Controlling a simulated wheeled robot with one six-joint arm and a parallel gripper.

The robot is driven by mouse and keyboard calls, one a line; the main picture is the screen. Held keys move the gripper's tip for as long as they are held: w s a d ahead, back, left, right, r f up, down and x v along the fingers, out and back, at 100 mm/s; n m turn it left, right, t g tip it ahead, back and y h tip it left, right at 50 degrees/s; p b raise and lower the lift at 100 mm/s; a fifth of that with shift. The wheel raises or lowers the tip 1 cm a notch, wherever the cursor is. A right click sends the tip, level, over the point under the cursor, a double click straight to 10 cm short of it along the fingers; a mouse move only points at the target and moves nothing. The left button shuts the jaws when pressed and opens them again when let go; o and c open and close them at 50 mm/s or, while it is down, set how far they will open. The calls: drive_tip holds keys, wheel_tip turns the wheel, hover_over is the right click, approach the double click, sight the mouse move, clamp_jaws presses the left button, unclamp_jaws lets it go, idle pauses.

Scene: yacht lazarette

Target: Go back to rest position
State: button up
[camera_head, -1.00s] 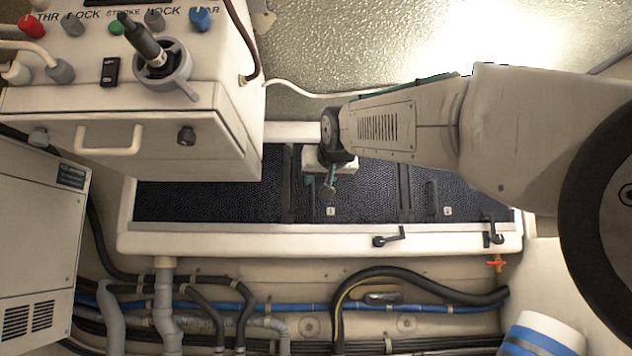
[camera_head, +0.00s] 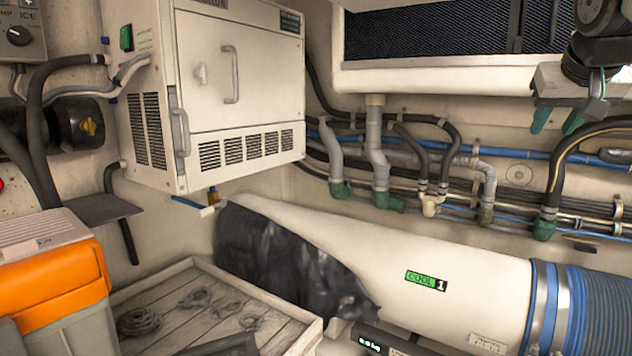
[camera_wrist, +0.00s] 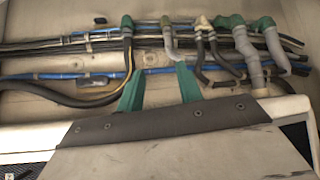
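My gripper (camera_head: 557,121) is at the upper right of the head view, pointing down in front of the pipe wall. Its two green fingers are apart with nothing between them. In the wrist view the fingers (camera_wrist: 160,88) also stand apart and empty, with pipes and cables behind them. The dark-lined shelf (camera_head: 450,72) with a white rim is left of my gripper. Most of my arm is out of the head view.
A white cabinet (camera_head: 250,85) hangs at centre left. A large white duct (camera_head: 370,255) with a blue ribbed hose (camera_head: 585,305) crosses below. A wooden tray (camera_head: 185,262) with coiled ropes and an orange-topped box (camera_head: 60,275) stand at lower left. Pipes (camera_head: 375,150) line the wall.

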drive_tip(key=s+a+f+n+g+y, duration=0.1)
drive_tip(key=s+a+f, duration=0.3)
drive_tip(key=s+f, duration=0.4)
drive_tip(key=s+a+f+n+g+y, duration=0.1)
drive_tip(key=s+a+f+g, duration=0.2)
drive_tip(key=s+a+f, duration=0.2)
drive_tip(key=s+a+f+n+g+y, duration=0.1)
drive_tip(key=s+a+f+g, duration=0.2)
drive_tip(key=s+f, duration=0.8)
wheel_tip(320, 180, down, 3)
drive_tip(key=shift+s+a+f, duration=0.1)
drive_tip(key=shift+s+a, duration=0.25)
drive_tip(key=shift+a, duration=0.4)
